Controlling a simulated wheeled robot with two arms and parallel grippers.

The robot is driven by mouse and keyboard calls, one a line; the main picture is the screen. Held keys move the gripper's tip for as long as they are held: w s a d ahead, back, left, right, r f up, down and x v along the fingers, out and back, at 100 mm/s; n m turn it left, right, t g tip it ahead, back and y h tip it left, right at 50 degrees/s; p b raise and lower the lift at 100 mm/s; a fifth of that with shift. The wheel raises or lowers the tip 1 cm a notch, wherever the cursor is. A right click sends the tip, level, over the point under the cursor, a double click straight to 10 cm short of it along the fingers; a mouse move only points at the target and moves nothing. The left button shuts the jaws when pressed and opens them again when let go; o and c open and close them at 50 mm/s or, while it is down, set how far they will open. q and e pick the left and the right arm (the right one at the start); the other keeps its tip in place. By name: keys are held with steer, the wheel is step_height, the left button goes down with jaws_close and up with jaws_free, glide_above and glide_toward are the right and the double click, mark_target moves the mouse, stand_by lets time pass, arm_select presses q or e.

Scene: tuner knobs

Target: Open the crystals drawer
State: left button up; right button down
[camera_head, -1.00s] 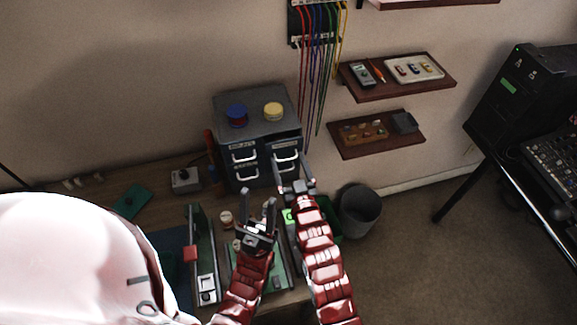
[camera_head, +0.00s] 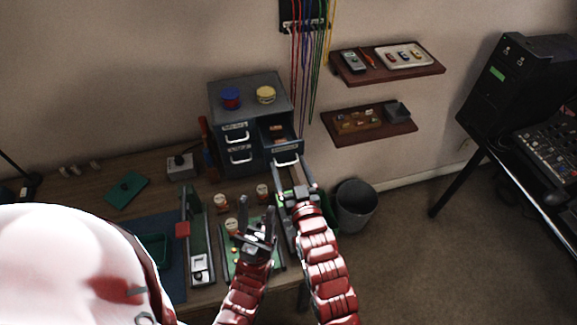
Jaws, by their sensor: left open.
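The dark grey drawer cabinet (camera_head: 248,92) stands at the back of the bench. Its upper right drawer (camera_head: 281,137) is pulled out, with small orange and pale items inside. Its label is too small to read, so I cannot tell if it is the crystals drawer. My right gripper (camera_head: 290,170) is at this drawer's white handle (camera_head: 286,162), with its fingers apart at either side of it. Whether they press on it is unclear. The left drawers (camera_head: 237,145) are shut. My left gripper (camera_head: 258,220) is open and empty, lower and left, over the bench.
A blue and a yellow round container (camera_head: 265,95) stand on the cabinet. Several small jars (camera_head: 221,202) and a green board (camera_head: 238,262) lie near my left gripper. A dark bin (camera_head: 355,206) stands right of the bench. Wall shelves (camera_head: 370,124) hang at upper right.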

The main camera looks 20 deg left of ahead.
steer(key=shift+c, duration=0.5)
jaws_free()
steer(key=shift+r, duration=0.15)
steer(key=shift+w+d, duration=0.1)
steer(key=v, duration=1.7)
steer(key=shift+d+p, duration=0.2)
steer(key=shift+p, duration=0.15)
